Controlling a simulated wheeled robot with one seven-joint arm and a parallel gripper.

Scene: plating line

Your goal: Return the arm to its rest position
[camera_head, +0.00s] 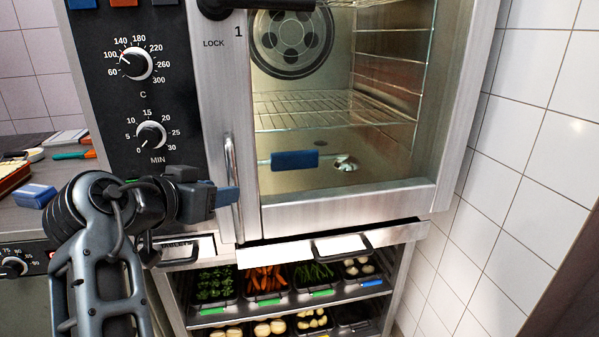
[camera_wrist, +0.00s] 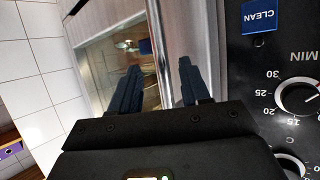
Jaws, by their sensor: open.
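My gripper (camera_head: 226,197) is at the lower left of the oven front in the head view, in front of or beside the vertical steel handle (camera_head: 235,165). Whether they touch cannot be told. In the wrist view my gripper (camera_wrist: 158,78) has its two dark fingers apart, with a gap between them and no object seen held. The fingers point toward the oven's steel door frame (camera_wrist: 168,40) and glass. My arm comes up from the lower left in the head view.
The oven's control panel (camera_head: 105,75) with two dials is left of the handle. A blue piece (camera_head: 295,160) shows at the oven window. Below, a rack holds trays of vegetables (camera_head: 265,280). A blue box (camera_head: 36,195) sits on the left counter. White tiled wall (camera_head: 530,150) is at right.

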